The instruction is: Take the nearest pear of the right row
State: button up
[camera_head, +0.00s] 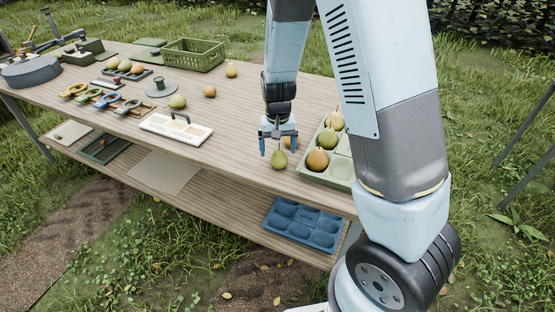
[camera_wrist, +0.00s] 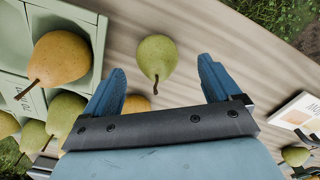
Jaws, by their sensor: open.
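My gripper (camera_head: 280,146) is open and points down over the table, left of a green tray (camera_head: 337,181). A green pear (camera_head: 279,160) lies on the bare wood just in front of it. In the wrist view this green pear (camera_wrist: 157,57) shows ahead of and between the spread fingers (camera_wrist: 160,80), apart from both. An orange pear (camera_wrist: 136,104) lies further back, partly hidden by the gripper. The tray holds an orange-brown pear (camera_head: 317,159) in its near left part, with yellow-green pears (camera_head: 328,138) behind it. My arm hides the tray's right part.
A white labelled board (camera_head: 176,130) with a dark handle lies left of my gripper. Loose pears (camera_head: 178,101), a green crate (camera_head: 193,55) and several tools stand further left. A blue moulded tray (camera_head: 304,220) lies on the lower shelf. Bare wood lies between board and gripper.

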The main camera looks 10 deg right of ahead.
aim_at(279, 158)
jog(key=shift+w+d+f, duration=0.1)
jog(key=shift+f, duration=1.2)
jog(key=shift+w+d+f, duration=0.1)
jog(key=shift+f, duration=1.2)
jog(key=shift+c, duration=0.2)
jog(key=c, duration=1.1)
